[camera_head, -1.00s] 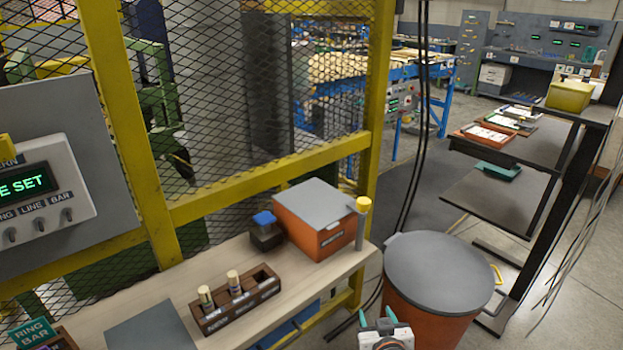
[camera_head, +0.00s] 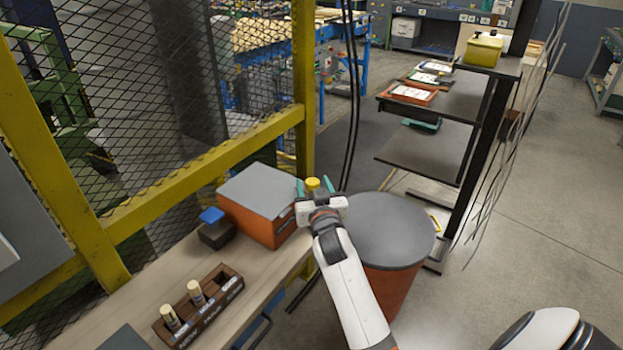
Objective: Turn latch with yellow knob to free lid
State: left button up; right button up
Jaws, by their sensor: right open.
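An orange box (camera_head: 262,229) with a grey lid (camera_head: 263,190) stands at the far end of the wooden bench. The yellow knob (camera_head: 312,183) shows at the box's right side; the latch post below it is hidden behind my right gripper. My right gripper (camera_head: 314,187) is open, its two teal fingertips on either side of the knob in the picture. I cannot tell whether they touch it. The lid lies flat on the box. My left gripper is not in view.
A small dark block with a blue top (camera_head: 212,216) stands left of the box. A dark wooden rack (camera_head: 200,305) holds two pale turned pieces. A round drum with a grey lid (camera_head: 390,228) stands right of the bench. A yellow-framed mesh fence (camera_head: 200,180) runs behind.

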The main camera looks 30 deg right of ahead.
jog(key=shift+x, duration=0.8)
jog(key=shift+w, duration=0.15)
